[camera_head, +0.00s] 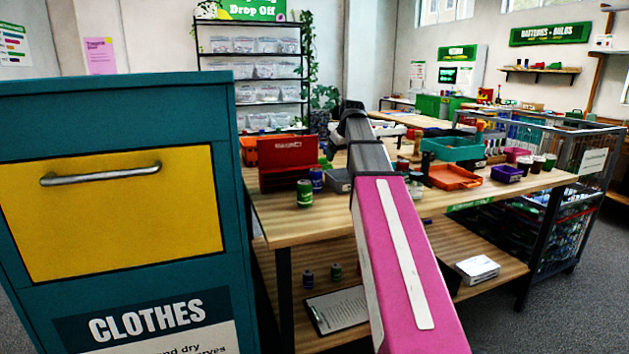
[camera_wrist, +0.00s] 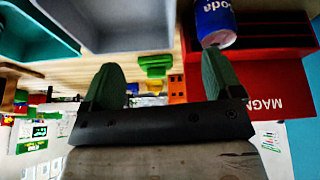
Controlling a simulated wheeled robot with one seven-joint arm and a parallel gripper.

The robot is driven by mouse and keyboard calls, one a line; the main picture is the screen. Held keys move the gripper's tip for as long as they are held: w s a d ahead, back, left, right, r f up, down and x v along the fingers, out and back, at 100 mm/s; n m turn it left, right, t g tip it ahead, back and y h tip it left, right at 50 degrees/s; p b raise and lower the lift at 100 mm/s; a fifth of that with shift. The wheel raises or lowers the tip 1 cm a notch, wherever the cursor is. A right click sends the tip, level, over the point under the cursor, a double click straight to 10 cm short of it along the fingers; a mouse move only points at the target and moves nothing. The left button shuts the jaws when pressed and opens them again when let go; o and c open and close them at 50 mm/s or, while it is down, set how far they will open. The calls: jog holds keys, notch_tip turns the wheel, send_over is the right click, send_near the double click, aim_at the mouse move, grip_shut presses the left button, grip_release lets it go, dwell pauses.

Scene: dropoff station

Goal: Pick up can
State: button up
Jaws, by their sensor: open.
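A green can (camera_head: 304,193) and a blue can (camera_head: 316,179) stand close together on the wooden table (camera_head: 290,228), in front of a red box (camera_head: 287,165). In the wrist view a blue can with "soda" lettering (camera_wrist: 214,20) shows at the top, cut off by the frame edge, beyond the right fingertip. My gripper (camera_wrist: 160,75) is open, its two green fingers wide apart with nothing held between them. The green can does not show in the wrist view. In the head view my pink arm reaches over the table and its gripper cannot be made out.
A grey bin (camera_wrist: 120,22) and a teal bin (camera_wrist: 32,28) lie left of the can in the wrist view. An orange tray (camera_head: 453,177) and a teal crate (camera_head: 450,148) stand farther right. A teal clothes cabinet (camera_head: 120,105) borders the table on the left.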

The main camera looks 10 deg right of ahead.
jog(key=n, duration=0.1)
send_over(316, 176)
jog(key=d, duration=0.2)
jog(key=shift+y, duration=0.3)
jog(key=x, duration=0.4)
jog(key=shift+s+a+f, duration=0.1)
jog(key=shift+s+f, duration=0.05)
jog(key=shift+f, duration=0.25)
jog(key=shift+s+x, duration=0.15)
jog(key=shift+x, duration=1.15)
jog(key=shift+s+x, duration=0.15)
jog(key=shift+x, duration=1.2)
jog(key=shift+a, duration=0.1)
jog(key=c, duration=1)
